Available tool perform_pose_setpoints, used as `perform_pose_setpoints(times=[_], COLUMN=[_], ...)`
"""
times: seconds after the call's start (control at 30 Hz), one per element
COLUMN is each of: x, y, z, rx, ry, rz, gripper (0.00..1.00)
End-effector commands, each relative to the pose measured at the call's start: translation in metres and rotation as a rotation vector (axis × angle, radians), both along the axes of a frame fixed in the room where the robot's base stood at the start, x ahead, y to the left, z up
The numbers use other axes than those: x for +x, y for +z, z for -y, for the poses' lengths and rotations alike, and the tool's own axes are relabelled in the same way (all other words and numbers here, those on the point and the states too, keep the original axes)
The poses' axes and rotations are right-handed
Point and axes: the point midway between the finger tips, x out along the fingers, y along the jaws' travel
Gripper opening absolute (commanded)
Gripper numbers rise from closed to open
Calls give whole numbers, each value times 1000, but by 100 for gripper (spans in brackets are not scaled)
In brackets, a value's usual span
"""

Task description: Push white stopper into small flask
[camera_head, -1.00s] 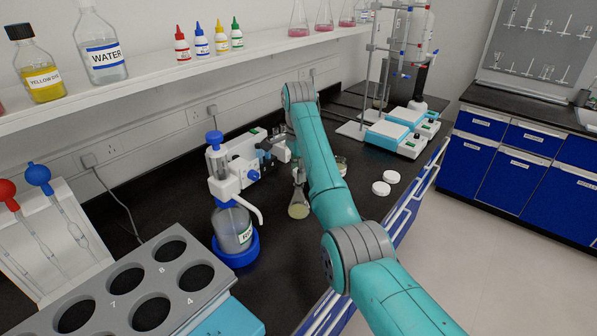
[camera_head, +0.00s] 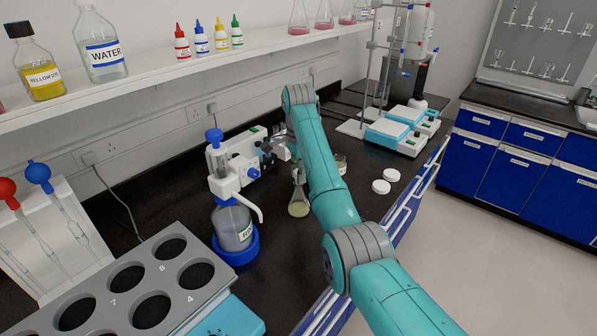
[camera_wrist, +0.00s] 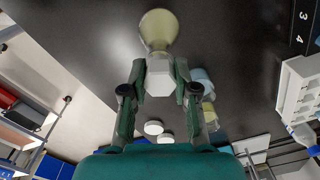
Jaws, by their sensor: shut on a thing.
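The small flask (camera_head: 299,207) stands upright on the black bench in the head view, a conical glass with pale yellow liquid, just left of my arm. In the wrist view the flask (camera_wrist: 158,32) shows at the top, beyond my fingertips. My gripper (camera_wrist: 160,72) is shut on the white stopper (camera_wrist: 160,80), which sits between the two fingers in line with the flask's neck. I cannot tell how deep the stopper is in the neck. In the head view my arm mostly hides the gripper and the stopper cannot be made out.
A dispenser bottle (camera_head: 233,228) with a blue base stands left of the flask. A beaker (camera_head: 341,164) is behind my arm. Two white round lids (camera_head: 381,187) lie to the right. A grey rack (camera_head: 120,300) is at front left, and teal-and-white hotplates (camera_head: 388,131) stand further back.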

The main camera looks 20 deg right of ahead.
Motion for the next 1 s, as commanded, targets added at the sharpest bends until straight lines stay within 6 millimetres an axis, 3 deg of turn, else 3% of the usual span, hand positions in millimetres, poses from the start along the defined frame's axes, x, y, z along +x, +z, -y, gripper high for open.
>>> perform_pose_setpoints(times=[0.5,0.53,0.63,1.0], x=[0,0,0,0], y=[-9,-9,-9,-9], z=[0,0,0,0], rx=[0,0,0,0], ry=[0,0,0,0], rz=[0,0,0,0], gripper=[17,34,58,58])
